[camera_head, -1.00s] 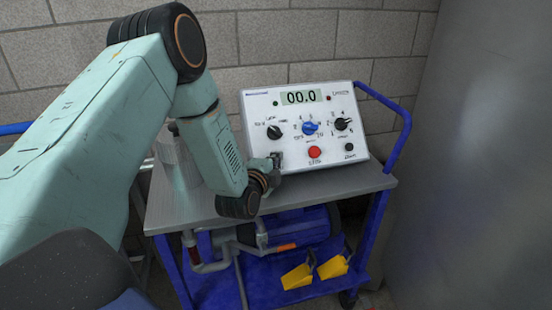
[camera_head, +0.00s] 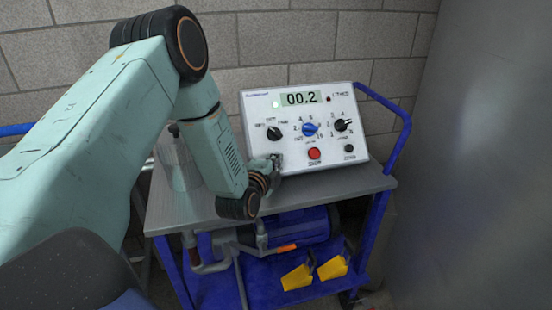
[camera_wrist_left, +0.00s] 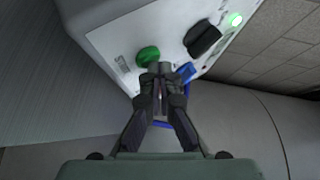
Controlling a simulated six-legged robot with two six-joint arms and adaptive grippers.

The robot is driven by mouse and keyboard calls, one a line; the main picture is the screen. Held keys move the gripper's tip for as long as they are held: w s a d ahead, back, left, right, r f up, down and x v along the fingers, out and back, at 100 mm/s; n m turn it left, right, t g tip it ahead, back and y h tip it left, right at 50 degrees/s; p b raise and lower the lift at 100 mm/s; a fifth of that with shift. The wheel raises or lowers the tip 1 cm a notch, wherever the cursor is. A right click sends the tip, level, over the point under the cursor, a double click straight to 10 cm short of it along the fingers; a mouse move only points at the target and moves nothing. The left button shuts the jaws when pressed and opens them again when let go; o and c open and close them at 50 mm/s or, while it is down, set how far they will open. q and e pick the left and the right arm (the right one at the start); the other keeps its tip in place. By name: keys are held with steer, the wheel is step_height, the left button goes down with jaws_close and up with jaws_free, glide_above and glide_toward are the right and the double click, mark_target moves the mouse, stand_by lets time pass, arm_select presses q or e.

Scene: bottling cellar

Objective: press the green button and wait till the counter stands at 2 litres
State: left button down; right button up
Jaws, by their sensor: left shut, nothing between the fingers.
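The white control box (camera_head: 296,172) stands on the grey cart top. Its counter (camera_head: 301,98) reads 00.2. A small green lamp (camera_head: 275,104) is lit beside the counter and also glows in the left wrist view (camera_wrist_left: 235,19). The green button (camera_wrist_left: 148,55) shows in the left wrist view, right at my left fingertips; whether they touch it is hard to tell. In the head view my left gripper (camera_head: 274,162) hides that button. My left gripper (camera_wrist_left: 159,78) is shut and empty at the panel's lower left. My right gripper is not in view.
The panel also has a red button (camera_head: 314,154), a blue knob (camera_head: 311,129), two black knobs and a small black button (camera_head: 349,148). The blue cart (camera_head: 385,205) carries a pump and yellow wedges (camera_head: 333,267) below. A clear container (camera_head: 178,163) stands left of the box.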

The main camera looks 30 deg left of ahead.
arm_select(q)
steer(key=shift+s+d+r+p, duration=0.35)
steer(key=shift+d+r+p, duration=0.05)
steer(key=shift+r+p, duration=0.1)
steer(key=s+d+r+p, duration=0.1)
steer(key=p, duration=0.1)
steer(key=s+d+r+p, duration=0.1)
steer(key=r, duration=0.1)
steer(key=shift+s+d+r+p, duration=0.15)
steer(key=shift+s+d+p, duration=0.05)
steer(key=shift+d+p, duration=0.2)
stand_by(0.8)
